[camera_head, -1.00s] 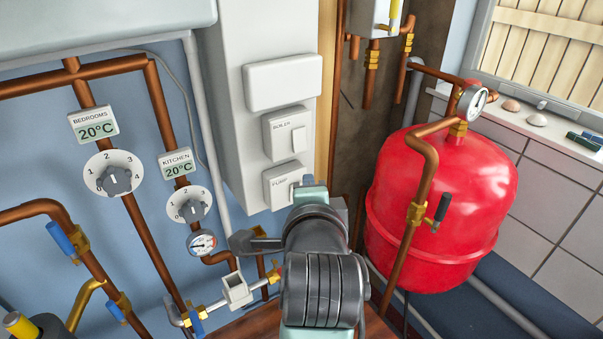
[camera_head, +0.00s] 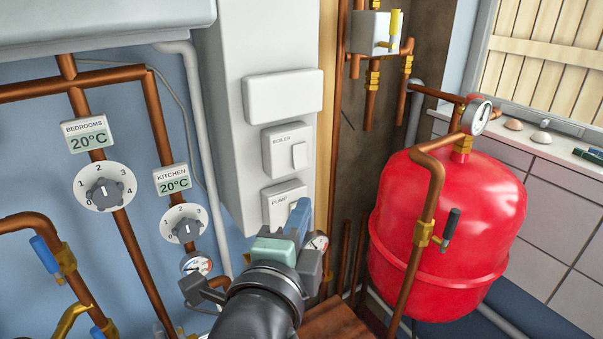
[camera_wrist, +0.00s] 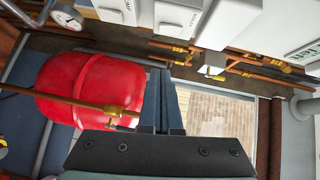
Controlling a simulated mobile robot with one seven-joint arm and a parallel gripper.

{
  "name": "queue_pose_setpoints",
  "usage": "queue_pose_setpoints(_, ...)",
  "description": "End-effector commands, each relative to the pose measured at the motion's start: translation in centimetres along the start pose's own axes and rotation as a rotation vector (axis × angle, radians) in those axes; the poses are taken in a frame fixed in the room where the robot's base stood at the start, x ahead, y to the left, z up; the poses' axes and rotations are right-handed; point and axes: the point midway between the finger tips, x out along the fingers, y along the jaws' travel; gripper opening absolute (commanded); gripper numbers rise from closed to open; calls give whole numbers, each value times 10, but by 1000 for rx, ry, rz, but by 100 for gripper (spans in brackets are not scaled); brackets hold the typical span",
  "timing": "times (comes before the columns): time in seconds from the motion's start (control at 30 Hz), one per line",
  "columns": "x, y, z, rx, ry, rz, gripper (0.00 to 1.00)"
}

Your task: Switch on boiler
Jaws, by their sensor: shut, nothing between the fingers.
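The boiler switch (camera_head: 287,150) is a white box with a rocker and the label BOILER, on the white column in the head view. The pump switch (camera_head: 280,196) is a similar white box just below it, partly covered by my gripper. My gripper (camera_head: 302,207) is shut and empty, its blue fingers pointing up in front of the pump switch's right side, below the boiler switch. In the wrist view its fingers (camera_wrist: 167,90) are together, apart from the white boxes (camera_wrist: 178,18) at the top edge. Which way the boiler rocker is set is too small to tell.
A red tank (camera_head: 445,225) with a gauge and copper pipe stands to the right. Copper pipes, the bedrooms dial (camera_head: 105,187) and the kitchen dial (camera_head: 186,223) are on the left. A blank white panel (camera_head: 283,96) sits above the boiler switch.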

Motion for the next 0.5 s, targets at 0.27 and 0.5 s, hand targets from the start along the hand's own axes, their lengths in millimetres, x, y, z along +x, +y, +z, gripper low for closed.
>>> queue_pose_setpoints(0.27, 40, -2, -1, 0, 2, 2, 0)
queue_pose_setpoints(0.5, 83, -2, -1, 1, 2, 2, 0)
